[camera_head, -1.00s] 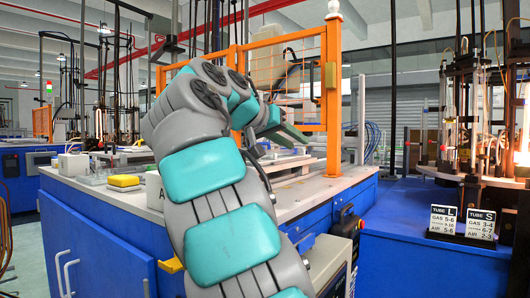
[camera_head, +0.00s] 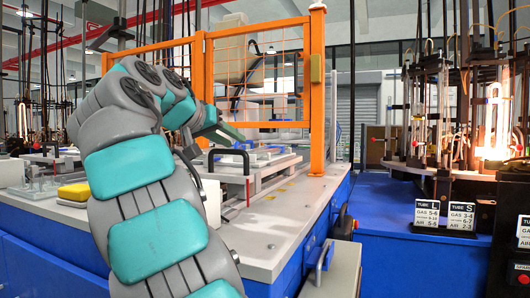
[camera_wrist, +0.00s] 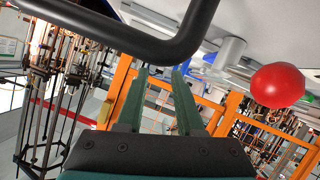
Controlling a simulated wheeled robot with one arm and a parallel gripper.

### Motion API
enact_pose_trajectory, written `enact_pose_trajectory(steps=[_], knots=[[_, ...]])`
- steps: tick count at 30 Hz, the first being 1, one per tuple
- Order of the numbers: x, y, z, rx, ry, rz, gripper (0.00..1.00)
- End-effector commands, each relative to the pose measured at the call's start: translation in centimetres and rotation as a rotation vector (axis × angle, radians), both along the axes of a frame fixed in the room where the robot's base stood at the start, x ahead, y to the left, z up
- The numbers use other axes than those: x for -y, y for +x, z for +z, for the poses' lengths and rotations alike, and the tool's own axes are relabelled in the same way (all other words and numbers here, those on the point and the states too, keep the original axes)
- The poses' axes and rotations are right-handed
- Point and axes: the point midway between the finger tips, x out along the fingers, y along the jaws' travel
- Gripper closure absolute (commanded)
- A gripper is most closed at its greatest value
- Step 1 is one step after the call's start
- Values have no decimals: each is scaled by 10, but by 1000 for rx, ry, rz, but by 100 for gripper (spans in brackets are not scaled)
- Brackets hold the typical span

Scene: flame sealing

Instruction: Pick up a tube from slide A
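My gripper (camera_wrist: 161,78) shows from behind in the wrist view, with two long green fingers apart and nothing between them. In the head view my gripper (camera_head: 226,133) is at the end of my bent arm, above the worktable (camera_head: 285,215) and in front of the orange frame. A slide-like metal fixture (camera_head: 262,168) with a black handle (camera_head: 230,160) lies below and right of it. I cannot tell whether this is slide A, as no letter is readable. I cannot make out a tube on it.
A black bar (camera_wrist: 130,38) and a red knob (camera_wrist: 278,86) are close to the wrist camera. An orange mesh frame (camera_head: 318,90) rises behind the fixture. A yellow block (camera_head: 74,192) lies at left. Tube signs (camera_head: 427,216) and a glowing burner machine (camera_head: 492,125) stand at right.

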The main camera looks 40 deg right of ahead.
Motion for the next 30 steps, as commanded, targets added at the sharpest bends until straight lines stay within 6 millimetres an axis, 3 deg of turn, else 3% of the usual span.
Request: enact_pose_trajectory(steps=[8,16,23,30], knots=[[15,7,-12,-4,-1,0,64],[43,20,-29,-4,-1,1,64],[46,21,-30,-3,-1,1,64],[47,21,-30,-3,-1,0,90]])
